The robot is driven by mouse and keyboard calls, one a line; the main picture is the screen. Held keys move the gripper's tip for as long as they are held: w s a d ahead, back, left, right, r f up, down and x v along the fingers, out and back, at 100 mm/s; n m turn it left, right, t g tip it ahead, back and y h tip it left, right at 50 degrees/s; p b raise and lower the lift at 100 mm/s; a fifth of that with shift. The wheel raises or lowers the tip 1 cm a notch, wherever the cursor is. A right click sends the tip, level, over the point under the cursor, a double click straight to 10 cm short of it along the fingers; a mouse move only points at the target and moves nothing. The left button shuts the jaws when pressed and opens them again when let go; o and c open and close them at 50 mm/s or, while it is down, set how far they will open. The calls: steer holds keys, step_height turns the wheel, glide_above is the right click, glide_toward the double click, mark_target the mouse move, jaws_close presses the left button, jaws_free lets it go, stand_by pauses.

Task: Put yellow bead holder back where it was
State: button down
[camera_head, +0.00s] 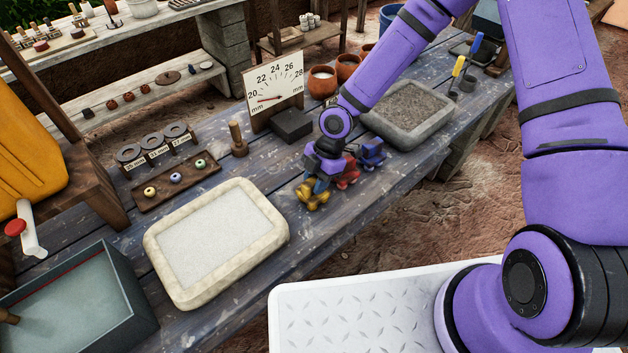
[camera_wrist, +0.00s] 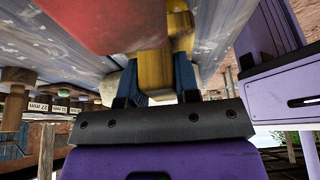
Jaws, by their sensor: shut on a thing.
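The yellow bead holder (camera_head: 312,196) is at the front edge of the plank table, at the left end of a short row. My gripper (camera_head: 319,182) is shut on it from above; whether its base touches the table I cannot tell. In the wrist view the yellow holder (camera_wrist: 154,72) shows between the two blue fingers of my gripper (camera_wrist: 160,80). The red holder (camera_head: 350,172) is close on its right, partly behind my wrist, and looms large in the wrist view (camera_wrist: 95,22). The blue holder (camera_head: 373,152) stands farther right.
A pale tray of white grit (camera_head: 152,250) lies to the left, and a grey tray (camera_head: 440,135) to the right. A dial gauge (camera_head: 275,85), a dark block (camera_head: 292,124), a wooden peg (camera_head: 237,140) and a bead board (camera_head: 205,183) stand behind.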

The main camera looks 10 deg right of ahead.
steer(key=c, duration=0.8)
jaws_free()
steer(key=shift+c, duration=0.2)
steer(key=v, duration=1.2)
steer(key=shift+d+r, duration=0.1)
